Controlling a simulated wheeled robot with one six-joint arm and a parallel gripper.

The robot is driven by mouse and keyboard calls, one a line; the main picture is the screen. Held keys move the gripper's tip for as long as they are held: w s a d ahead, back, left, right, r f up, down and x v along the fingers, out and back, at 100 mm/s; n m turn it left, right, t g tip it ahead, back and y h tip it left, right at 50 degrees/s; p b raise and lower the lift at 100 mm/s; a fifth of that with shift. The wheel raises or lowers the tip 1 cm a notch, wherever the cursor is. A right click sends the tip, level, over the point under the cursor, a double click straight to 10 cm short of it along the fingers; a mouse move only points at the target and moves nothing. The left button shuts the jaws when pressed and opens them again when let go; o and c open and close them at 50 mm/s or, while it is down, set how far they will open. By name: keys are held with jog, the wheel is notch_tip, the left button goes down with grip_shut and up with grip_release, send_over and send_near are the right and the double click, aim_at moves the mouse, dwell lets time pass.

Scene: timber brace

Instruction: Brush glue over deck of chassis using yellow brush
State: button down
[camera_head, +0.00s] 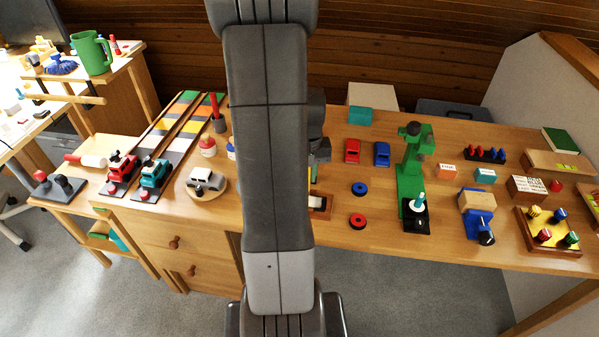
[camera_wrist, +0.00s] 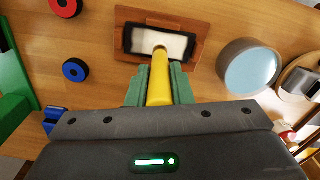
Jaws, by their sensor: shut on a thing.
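My gripper (camera_wrist: 160,82) is shut on the yellow brush (camera_wrist: 160,80), seen in the wrist view. The brush points away from the wrist, and its far end is over the near edge of the chassis. The chassis (camera_wrist: 129,40) has a dark frame and a pale deck (camera_wrist: 175,43), and lies on a brown wooden board (camera_wrist: 195,26). Whether the bristles touch the deck cannot be told. In the head view my arm covers most of the gripper and brush; part of the chassis's pale deck (camera_head: 316,202) shows beside it.
A grey round pot (camera_wrist: 226,75) with pale blue contents stands right of the board in the wrist view. A red wheel (camera_head: 358,220) and a blue wheel (camera_head: 359,189) lie near the chassis. A green press (camera_head: 413,165) stands right of them.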

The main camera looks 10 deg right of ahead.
jog(key=d, duration=0.2)
jog(key=s+d, duration=0.1)
jog(key=d, duration=0.1)
jog(key=shift+s, duration=0.1)
dwell(2.8)
jog(key=shift+r+p, duration=2.35)
jog(key=shift+r, duration=0.65)
notch_tip(320, 180, up, 3)
jog(key=shift+f+p, duration=0.1)
jog(key=shift+p, duration=1.05)
